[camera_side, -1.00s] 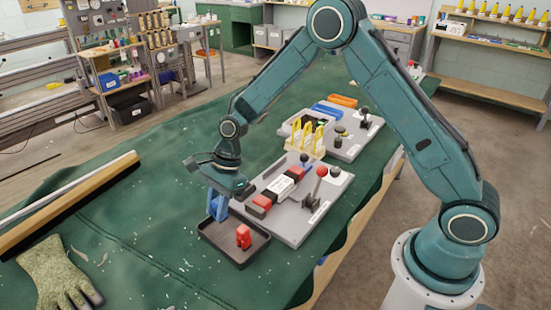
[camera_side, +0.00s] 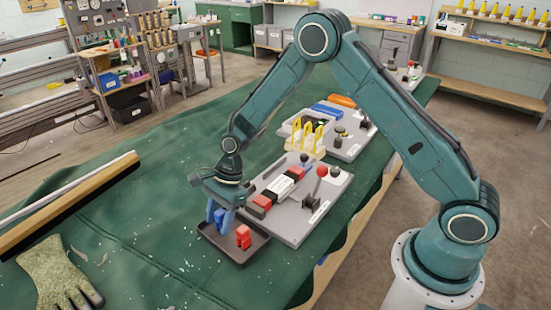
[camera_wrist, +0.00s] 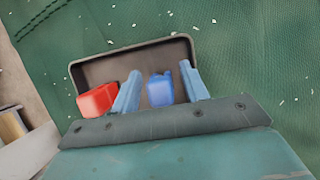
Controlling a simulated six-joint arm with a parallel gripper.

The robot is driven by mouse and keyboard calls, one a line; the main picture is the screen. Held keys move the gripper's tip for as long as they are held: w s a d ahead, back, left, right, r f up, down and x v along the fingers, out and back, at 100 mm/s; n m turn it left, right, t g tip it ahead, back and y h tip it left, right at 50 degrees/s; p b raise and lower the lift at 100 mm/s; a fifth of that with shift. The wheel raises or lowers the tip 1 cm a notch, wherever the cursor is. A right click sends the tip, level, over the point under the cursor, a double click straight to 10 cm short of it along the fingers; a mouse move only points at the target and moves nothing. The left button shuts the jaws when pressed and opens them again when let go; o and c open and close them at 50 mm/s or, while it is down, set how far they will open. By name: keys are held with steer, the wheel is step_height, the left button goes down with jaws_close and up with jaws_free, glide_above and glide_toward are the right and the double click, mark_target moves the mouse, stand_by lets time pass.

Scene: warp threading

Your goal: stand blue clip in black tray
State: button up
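The blue clip (camera_wrist: 160,89) stands inside the black tray (camera_side: 233,257), toward its left side in the side view, where the clip also shows (camera_side: 218,217). My gripper (camera_wrist: 160,90) is open, with one pale blue finger on each side of the clip. In the wrist view a gap shows between the clip and each finger. In the side view my gripper (camera_side: 222,212) points down into the tray and partly hides the clip. The tray rim (camera_wrist: 125,47) shows beyond the clip in the wrist view.
A red clip (camera_side: 243,237) stands in the same tray, close beside one finger; it also shows in the wrist view (camera_wrist: 97,99). A grey board (camera_side: 312,222) with a red-knobbed lever lies right behind the tray.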

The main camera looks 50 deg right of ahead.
steer(key=shift+r, duration=0.1)
steer(key=v, duration=1.2)
steer(key=shift+r, duration=0.1)
stand_by(0.6)
